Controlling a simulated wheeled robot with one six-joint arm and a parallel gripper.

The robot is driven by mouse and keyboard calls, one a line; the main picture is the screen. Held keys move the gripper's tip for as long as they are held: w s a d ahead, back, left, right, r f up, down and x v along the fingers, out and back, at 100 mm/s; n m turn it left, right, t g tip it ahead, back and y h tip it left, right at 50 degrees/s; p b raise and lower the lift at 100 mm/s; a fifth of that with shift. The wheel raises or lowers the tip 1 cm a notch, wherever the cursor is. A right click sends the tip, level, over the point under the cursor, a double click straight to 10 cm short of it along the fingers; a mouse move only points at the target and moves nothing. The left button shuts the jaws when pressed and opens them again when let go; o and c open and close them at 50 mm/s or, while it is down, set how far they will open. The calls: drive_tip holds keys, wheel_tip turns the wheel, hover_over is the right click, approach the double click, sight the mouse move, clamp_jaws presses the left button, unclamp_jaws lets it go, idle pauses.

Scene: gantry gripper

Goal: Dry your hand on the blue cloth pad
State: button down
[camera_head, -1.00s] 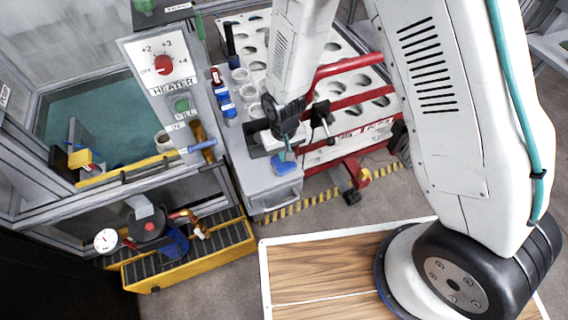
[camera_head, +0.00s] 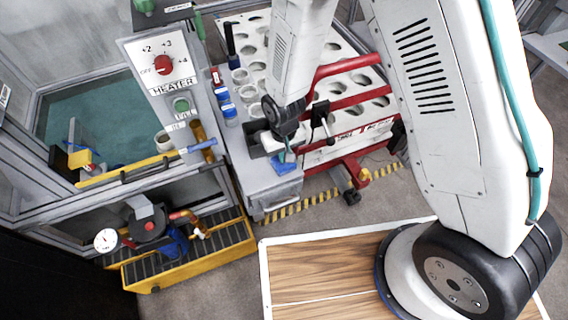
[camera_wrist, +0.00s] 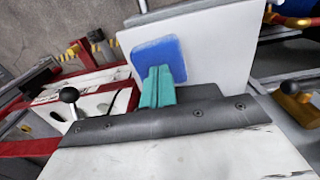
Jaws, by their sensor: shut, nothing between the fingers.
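The blue cloth pad (camera_head: 284,163) lies near the front edge of a grey bench top. It also shows in the wrist view (camera_wrist: 160,57) as a blue rounded square on a pale surface. My gripper (camera_head: 287,156) is over the pad, with its teal fingers together and nothing between them. In the wrist view the fingertips (camera_wrist: 157,72) overlap the lower middle of the pad. I cannot tell whether they touch it. The part of the pad behind the fingers is hidden.
A dark open tray (camera_head: 257,152) sits beside my gripper on the bench. A red-framed rack with holes (camera_head: 350,85) is to the right. A heater panel (camera_head: 163,68) and basin are at left.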

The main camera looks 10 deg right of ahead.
idle(0.5)
drive_tip(key=shift+r, duration=3.5)
drive_tip(key=s+d+r+m, duration=0.1)
drive_tip(key=s+d+r, duration=0.5)
drive_tip(key=r, duration=0.4)
drive_tip(key=s+d+r+m+t, duration=0.1)
drive_tip(key=s+d+r, duration=0.6)
drive_tip(key=r, duration=0.4)
drive_tip(key=s+d+r+m, duration=0.1)
drive_tip(key=s+d+r, duration=0.5)
drive_tip(key=r, duration=0.5)
drive_tip(key=shift+s+d, duration=0.25)
drive_tip(key=shift+d, duration=0.65)
drive_tip(key=shift+r, duration=0.1)
